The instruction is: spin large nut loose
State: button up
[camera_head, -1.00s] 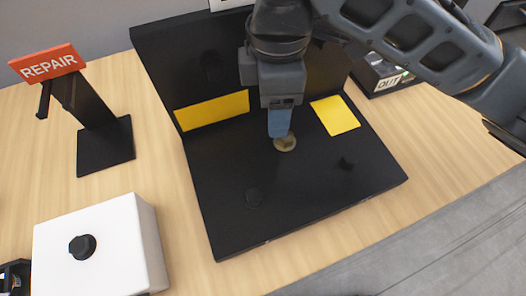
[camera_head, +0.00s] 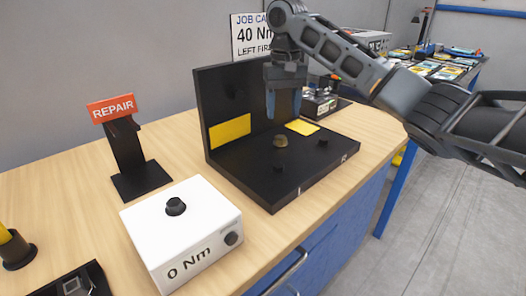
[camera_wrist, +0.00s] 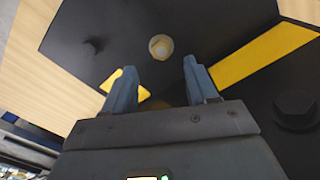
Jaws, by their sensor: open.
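The large nut (camera_head: 280,141) is a small brass-coloured piece on the flat base of the black L-shaped fixture (camera_head: 262,170). It also shows in the wrist view as a round brass piece with a pale centre (camera_wrist: 161,47), just beyond my fingertips. My gripper (camera_head: 284,115) is open and empty, with blue fingers pointing down above the nut and apart from it. In the wrist view the two fingers (camera_wrist: 158,68) stand wide apart with nothing between their tips. I cannot tell how far the nut is threaded.
Dark knobs (camera_head: 322,143) and yellow patches (camera_head: 230,132) mark the fixture. A white box reading "0 Nm" (camera_head: 180,228) stands in front left. A black stand with a red REPAIR sign (camera_head: 111,108) is at the left.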

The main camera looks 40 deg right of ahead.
aim_at(282, 138)
notch_tip(282, 138, down, 8)
jog(key=shift+r, duration=0.2)
dwell(0.3)
jog(key=c, duration=1.1)
